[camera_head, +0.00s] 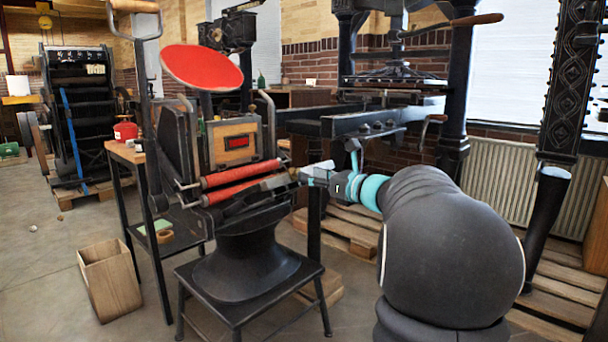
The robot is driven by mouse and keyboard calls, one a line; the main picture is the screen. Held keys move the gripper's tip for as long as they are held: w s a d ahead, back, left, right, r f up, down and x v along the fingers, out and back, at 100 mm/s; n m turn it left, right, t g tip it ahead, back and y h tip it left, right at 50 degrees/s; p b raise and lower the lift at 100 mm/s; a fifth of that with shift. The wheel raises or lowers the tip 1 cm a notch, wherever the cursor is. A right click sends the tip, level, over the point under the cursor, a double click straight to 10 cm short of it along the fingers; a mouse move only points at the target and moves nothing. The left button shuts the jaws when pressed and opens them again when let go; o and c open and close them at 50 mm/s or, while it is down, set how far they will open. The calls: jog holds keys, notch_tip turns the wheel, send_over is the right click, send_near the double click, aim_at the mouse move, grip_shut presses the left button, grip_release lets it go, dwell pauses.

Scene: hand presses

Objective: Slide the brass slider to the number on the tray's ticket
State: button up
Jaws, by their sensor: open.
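I cannot make out the brass slider, the tray or its ticket in the head view; they are hidden or too small to tell. My gripper (283,181) reaches in from the right and points left at the small hand press (177,140), close to its two red rollers (240,173). It is open, and I see nothing held in it. Its fingers are dark and hard to tell from the press parts behind them, so I cannot tell whether they touch anything.
The press has a red ink disc (202,67) and a wooden block with a red panel (236,143). It stands on a black stool (252,308). A wooden bin (110,280) and side table are left. Large presses, pallets (350,228) and a radiator (495,185) stand behind.

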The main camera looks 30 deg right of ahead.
jog(key=v, duration=0.8)
jog(key=shift+s, duration=0.1)
